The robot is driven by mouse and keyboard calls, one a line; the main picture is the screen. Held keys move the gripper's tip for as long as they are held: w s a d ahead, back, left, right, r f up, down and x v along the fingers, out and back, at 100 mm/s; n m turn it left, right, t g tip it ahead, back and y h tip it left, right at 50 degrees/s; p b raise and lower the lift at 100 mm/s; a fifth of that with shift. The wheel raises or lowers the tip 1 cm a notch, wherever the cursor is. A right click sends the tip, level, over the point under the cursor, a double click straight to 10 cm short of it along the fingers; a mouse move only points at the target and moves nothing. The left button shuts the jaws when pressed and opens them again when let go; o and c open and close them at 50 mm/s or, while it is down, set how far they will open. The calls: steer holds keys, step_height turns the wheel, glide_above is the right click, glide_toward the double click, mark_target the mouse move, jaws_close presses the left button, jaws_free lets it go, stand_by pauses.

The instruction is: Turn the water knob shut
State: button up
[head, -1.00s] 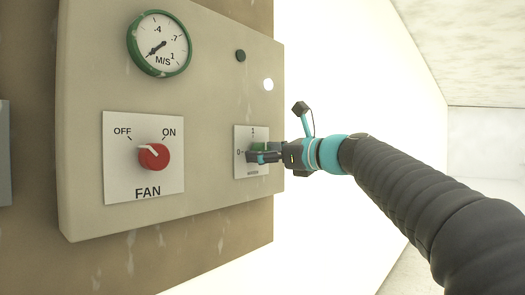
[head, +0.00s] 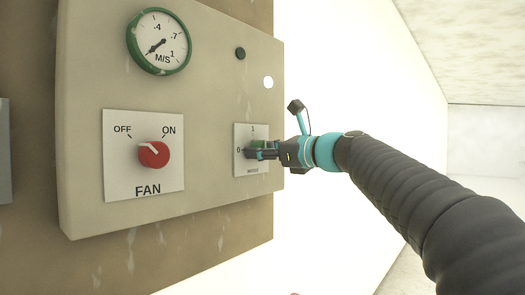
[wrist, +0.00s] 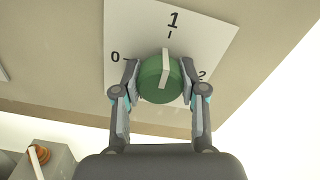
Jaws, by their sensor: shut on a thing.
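The water knob is green with a pale pointer bar, and in the wrist view the knob (wrist: 158,88) sits on a white plate (wrist: 200,28) marked 0, 1 and 2. Its pointer is at about the 1 mark. My gripper (wrist: 159,80) has one finger on each side of the knob and is shut on it. In the head view my gripper (head: 262,149) reaches the plate (head: 243,134) from the right and hides most of the knob (head: 257,144).
A red fan knob (head: 154,154) on its own plate is left of the water knob on the same panel (head: 80,70). A round green-rimmed gauge (head: 160,42) is above it. A grey box with an orange knob (wrist: 39,154) shows low left in the wrist view.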

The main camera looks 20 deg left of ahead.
steer(key=n+b, duration=0.1)
steer(key=n, duration=0.3)
steer(key=n+b, duration=0.1)
steer(key=n, duration=0.3)
steer(key=shift+n, duration=0.4)
steer(key=n+b, duration=0.2)
steer(key=n, duration=0.3)
steer(key=shift+r+n+b, duration=0.2)
steer(key=shift+n+b, duration=0.45)
steer(key=shift+n, duration=1.15)
steer(key=o, duration=1.1)
steer(key=shift+d, duration=0.1)
steer(key=shift+o, duration=0.2)
steer(key=shift+f, duration=0.1)
